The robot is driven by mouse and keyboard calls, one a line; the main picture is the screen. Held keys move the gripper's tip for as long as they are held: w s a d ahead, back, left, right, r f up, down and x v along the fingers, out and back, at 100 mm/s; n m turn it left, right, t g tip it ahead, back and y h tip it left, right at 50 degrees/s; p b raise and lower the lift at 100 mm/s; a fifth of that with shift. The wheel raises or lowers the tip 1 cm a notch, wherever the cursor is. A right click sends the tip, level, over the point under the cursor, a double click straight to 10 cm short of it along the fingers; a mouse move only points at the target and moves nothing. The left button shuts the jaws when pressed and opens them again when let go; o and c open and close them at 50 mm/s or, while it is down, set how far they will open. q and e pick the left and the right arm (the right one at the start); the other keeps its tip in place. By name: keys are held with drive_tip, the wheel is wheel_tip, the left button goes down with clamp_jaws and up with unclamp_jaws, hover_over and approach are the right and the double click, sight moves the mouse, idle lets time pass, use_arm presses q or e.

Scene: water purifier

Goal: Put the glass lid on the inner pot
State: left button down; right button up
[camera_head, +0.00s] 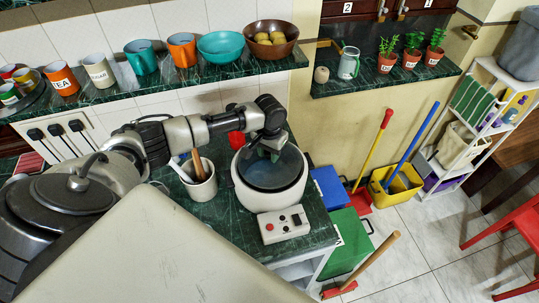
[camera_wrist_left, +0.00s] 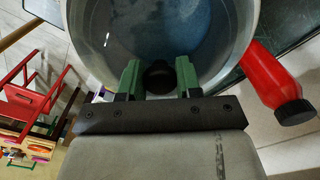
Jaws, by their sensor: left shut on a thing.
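The glass lid (camera_head: 272,172) is clear and bluish and lies over the opening of the white round cooker (camera_head: 262,199) on the green marble counter. The inner pot shows only dimly through the glass. My left gripper (camera_head: 268,152) is above the lid. In the left wrist view my left gripper (camera_wrist_left: 159,80) is shut on the lid's black knob (camera_wrist_left: 158,76), between its two green fingers. The lid's glass (camera_wrist_left: 165,30) spreads out beyond them. I cannot tell whether the lid touches the pot's rim. My right gripper is not in view.
A control box (camera_head: 284,224) with a red button sits in front of the cooker. A utensil crock (camera_head: 199,184) stands to the left. A red bottle (camera_head: 237,139) stands behind it, also in the wrist view (camera_wrist_left: 272,80). A shelf with cups and bowls (camera_head: 220,46) runs above.

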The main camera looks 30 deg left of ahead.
use_arm(q)
drive_tip(key=shift+c, duration=1)
unclamp_jaws()
wheel_tip(320, 180, up, 3)
drive_tip(key=shift+f+p, duration=0.1)
drive_tip(key=shift+p, duration=1)
drive_tip(key=shift+r, duration=2.1)
